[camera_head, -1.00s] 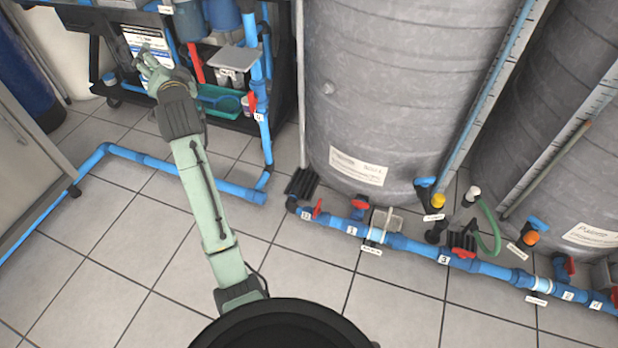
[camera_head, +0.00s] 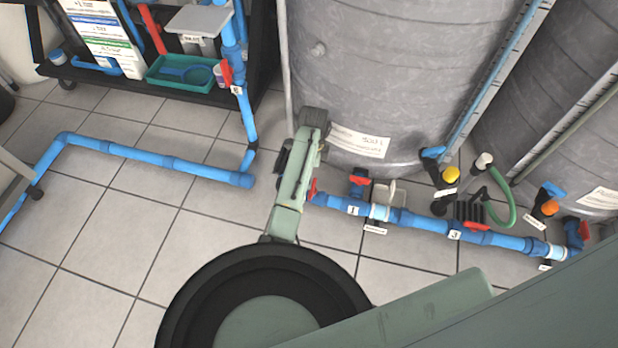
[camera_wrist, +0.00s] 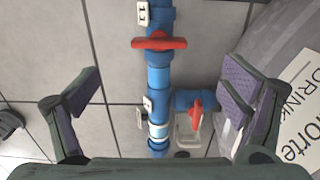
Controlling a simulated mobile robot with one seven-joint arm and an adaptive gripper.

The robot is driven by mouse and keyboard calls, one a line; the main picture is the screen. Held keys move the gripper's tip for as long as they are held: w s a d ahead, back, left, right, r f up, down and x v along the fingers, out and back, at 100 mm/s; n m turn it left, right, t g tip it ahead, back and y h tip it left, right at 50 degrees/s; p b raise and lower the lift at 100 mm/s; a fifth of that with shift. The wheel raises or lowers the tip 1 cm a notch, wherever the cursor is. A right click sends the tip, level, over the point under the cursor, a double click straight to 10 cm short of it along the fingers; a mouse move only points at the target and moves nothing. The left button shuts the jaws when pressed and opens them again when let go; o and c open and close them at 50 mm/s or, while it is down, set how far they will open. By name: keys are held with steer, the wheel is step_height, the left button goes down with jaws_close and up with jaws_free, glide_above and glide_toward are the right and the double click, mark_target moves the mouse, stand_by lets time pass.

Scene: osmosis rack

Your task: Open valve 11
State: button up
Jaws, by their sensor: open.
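A red lever valve (camera_wrist: 158,43) sits on a blue floor pipe in the upper middle of the wrist view. Its lever lies across the pipe. The white tag (camera_wrist: 142,13) beside it seems to read 11. In the head view the same red lever (camera_head: 312,190) shows partly, beside my arm. My gripper (camera_wrist: 163,80) is open and empty, with its fingers spread wide on either side of the pipe. In the head view my arm hides the gripper.
A second red-handled valve (camera_wrist: 195,110) stands on a side branch close to the right finger. Large grey tanks (camera_head: 390,80) stand behind the pipe. A cart with a teal tray (camera_head: 185,73) is at upper left. The tiled floor at left is mostly clear.

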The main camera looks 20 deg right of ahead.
mark_target(313, 187)
step_height(313, 187, down, 10)
steer(key=shift+s+f+b, duration=0.1)
steer(key=shift+f+b, duration=0.05)
steer(key=shift+b, duration=1)
steer(key=c, duration=1.1)
steer(key=shift+c, duration=0.2)
